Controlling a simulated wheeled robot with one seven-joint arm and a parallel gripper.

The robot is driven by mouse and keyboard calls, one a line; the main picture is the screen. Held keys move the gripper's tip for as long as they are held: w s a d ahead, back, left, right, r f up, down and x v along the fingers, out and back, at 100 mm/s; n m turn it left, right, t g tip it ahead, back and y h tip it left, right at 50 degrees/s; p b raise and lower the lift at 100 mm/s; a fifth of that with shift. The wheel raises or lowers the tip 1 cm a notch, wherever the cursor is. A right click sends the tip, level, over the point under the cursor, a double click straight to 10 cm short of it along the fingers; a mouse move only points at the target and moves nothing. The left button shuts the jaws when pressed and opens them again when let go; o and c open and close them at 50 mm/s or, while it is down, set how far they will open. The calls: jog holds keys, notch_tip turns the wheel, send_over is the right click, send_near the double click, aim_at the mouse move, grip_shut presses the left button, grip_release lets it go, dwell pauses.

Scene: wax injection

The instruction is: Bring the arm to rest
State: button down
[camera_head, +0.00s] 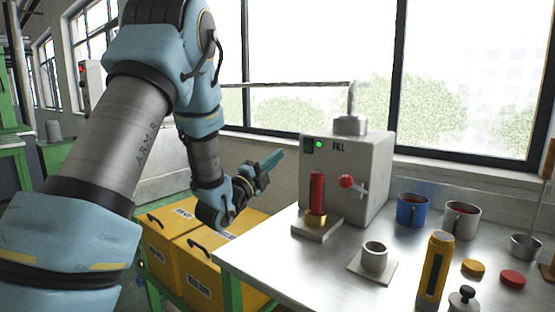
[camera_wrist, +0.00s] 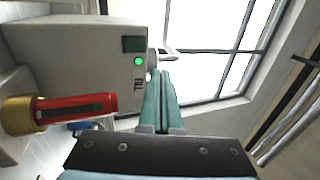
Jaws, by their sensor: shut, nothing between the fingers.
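My arm is bent and raised on the left in the head view. My gripper (camera_head: 272,160) is at its end, left of the grey FILL machine (camera_head: 366,170) and apart from it. In the wrist view my gripper's green fingers (camera_wrist: 159,85) lie together, shut and empty. The machine (camera_wrist: 75,50) stands beside them on the left of that view. A red cylinder (camera_head: 318,192) on a brass base stands upright on the machine's small plate; it also shows in the wrist view (camera_wrist: 82,106).
The metal table (camera_head: 270,258) holds a grey cup on a plate (camera_head: 374,258), a blue mug (camera_head: 411,210), a grey mug (camera_head: 461,220) and a yellow-black tool (camera_head: 435,268). Yellow boxes (camera_head: 165,258) stand below my gripper. A red-knobbed lever (camera_head: 346,182) sticks out from the machine.

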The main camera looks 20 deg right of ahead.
jog(key=w+a+f+n+y, duration=0.2)
jog(key=a+f+n+y, duration=0.4)
jog(key=a+n, duration=0.4)
jog(key=w+a+f+n+y, duration=0.2)
jog(key=a+f+n+y, duration=0.2)
jog(key=a+n+y, duration=0.6)
jog(key=s+a+f+n+g+y, duration=0.1)
jog(key=s+a+n+g, duration=0.3)
jog(key=s+a, duration=0.4)
jog(key=s+a+f+n+g+y+p, duration=0.1)
jog(key=s+a+f+n+g+y, duration=0.1)
jog(key=s+a+n+g, duration=0.3)
jog(key=s+a+f, duration=0.1)
jog(key=s+a, duration=0.2)
jog(key=s, duration=0.4)
jog(key=shift+a+f, duration=0.25)
jog(key=shift+a, duration=0.1)
